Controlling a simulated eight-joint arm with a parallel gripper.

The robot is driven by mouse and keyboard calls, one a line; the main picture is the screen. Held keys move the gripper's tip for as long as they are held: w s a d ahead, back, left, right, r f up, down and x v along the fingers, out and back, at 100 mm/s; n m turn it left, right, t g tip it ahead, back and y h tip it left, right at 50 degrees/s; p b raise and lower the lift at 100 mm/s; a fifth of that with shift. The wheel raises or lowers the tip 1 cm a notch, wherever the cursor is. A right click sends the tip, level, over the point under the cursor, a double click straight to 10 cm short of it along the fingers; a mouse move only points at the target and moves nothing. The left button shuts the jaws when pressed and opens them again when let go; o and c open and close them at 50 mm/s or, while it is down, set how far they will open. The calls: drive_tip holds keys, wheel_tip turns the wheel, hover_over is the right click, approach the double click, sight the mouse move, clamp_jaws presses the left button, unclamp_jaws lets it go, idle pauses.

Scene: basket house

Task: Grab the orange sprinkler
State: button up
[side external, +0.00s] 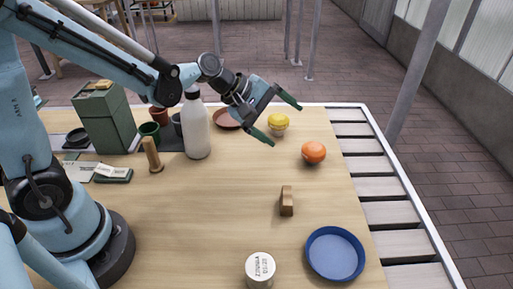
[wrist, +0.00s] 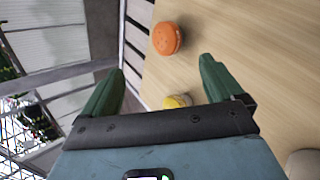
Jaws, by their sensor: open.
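The orange sprinkler appears as a rounded orange object (side external: 314,152) on the right part of the wooden table, near its slatted edge. It also shows in the wrist view (wrist: 167,38), ahead of the fingers and between their lines. My gripper (side external: 284,121) has green fingers spread wide with nothing between them. It is in the air above the back of the table, up and to the left of the orange object. In the wrist view my gripper (wrist: 160,78) is open and apart from the orange object.
A yellow object (side external: 278,124) stands close by the fingers, also seen in the wrist view (wrist: 177,101). A white bottle (side external: 197,130) stands left of my gripper. A brown block (side external: 286,201) and a blue plate (side external: 335,254) lie nearer the front. The table around the orange object is clear.

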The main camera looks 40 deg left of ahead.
sight(304, 147)
drive_tip(key=w+d+f+n+h, duration=0.1)
drive_tip(key=w+f+n, duration=0.1)
drive_tip(key=n, duration=0.1)
drive_tip(key=w+d+f+n+h, duration=0.1)
drive_tip(key=f+n, duration=0.2)
drive_tip(key=w+d+f+n+h, duration=0.1)
drive_tip(key=w+f+n, duration=0.1)
drive_tip(key=n, duration=0.1)
drive_tip(key=shift+w+d+f+t+h, duration=0.2)
drive_tip(key=shift+w+t+h, duration=0.15)
drive_tip(key=shift+t+h, duration=0.05)
drive_tip(key=shift+w+d+f+n+h, duration=0.1)
drive_tip(key=shift+d+f+n+h, duration=0.05)
drive_tip(key=shift+f+n, duration=0.3)
drive_tip(key=shift+d+f+n+h, duration=0.15)
drive_tip(key=shift+f+n, duration=0.2)
drive_tip(key=shift+n, duration=0.2)
drive_tip(key=shift+x, duration=2.5)
drive_tip(key=shift+w, duration=0.1)
drive_tip(key=shift+c, duration=0.2)
drive_tip(key=c, duration=1)
